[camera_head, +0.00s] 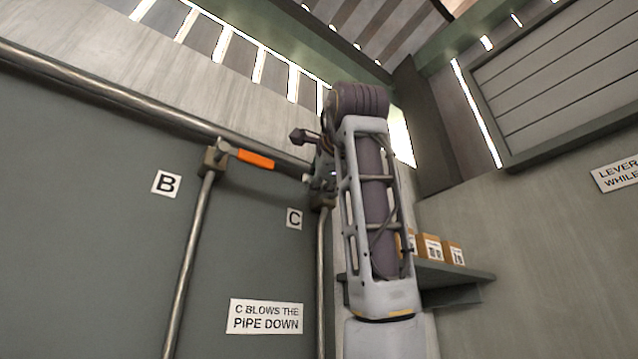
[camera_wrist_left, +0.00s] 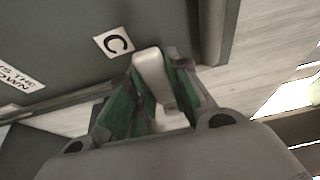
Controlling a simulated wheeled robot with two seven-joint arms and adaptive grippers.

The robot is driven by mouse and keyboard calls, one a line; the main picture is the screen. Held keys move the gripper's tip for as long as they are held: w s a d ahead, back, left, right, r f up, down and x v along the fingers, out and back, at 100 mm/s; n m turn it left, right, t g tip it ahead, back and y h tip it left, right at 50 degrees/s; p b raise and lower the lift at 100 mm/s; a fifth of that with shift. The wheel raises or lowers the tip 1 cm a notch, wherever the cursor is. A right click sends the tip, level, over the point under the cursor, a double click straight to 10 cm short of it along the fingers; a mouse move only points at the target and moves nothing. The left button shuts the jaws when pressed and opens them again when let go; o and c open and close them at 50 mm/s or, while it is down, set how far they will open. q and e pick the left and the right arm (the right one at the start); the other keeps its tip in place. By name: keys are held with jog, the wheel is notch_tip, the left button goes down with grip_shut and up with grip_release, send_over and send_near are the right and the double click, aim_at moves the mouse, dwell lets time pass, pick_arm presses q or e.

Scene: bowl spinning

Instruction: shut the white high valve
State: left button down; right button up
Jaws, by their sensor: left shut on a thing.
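The white valve handle (camera_wrist_left: 152,72) shows in the left wrist view, below the C label (camera_wrist_left: 117,43) on the wall. My left gripper (camera_wrist_left: 157,97) has its green-padded fingers on either side of it and is shut on it. In the head view my left gripper (camera_head: 321,178) is up at the high pipe beside the C label (camera_head: 294,218). My forearm and wrist hide most of the valve there, so I cannot tell the handle's angle. My right gripper is in neither view.
An orange-handled valve (camera_head: 255,160) sits on the B pipe to the left, its handle lying nearly along the sloping pipe (camera_head: 150,110). A sign (camera_head: 265,316) reads "C blows the pipe down". A shelf (camera_head: 455,272) with small boxes (camera_head: 432,247) is right of my arm.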

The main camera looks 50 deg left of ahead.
pick_arm(q)
jog(key=c, duration=1.3)
grip_release()
jog(key=shift+d, duration=0.15)
jog(key=v, duration=1.1)
jog(key=shift+s+d, duration=0.2)
jog(key=shift+d, duration=0.15)
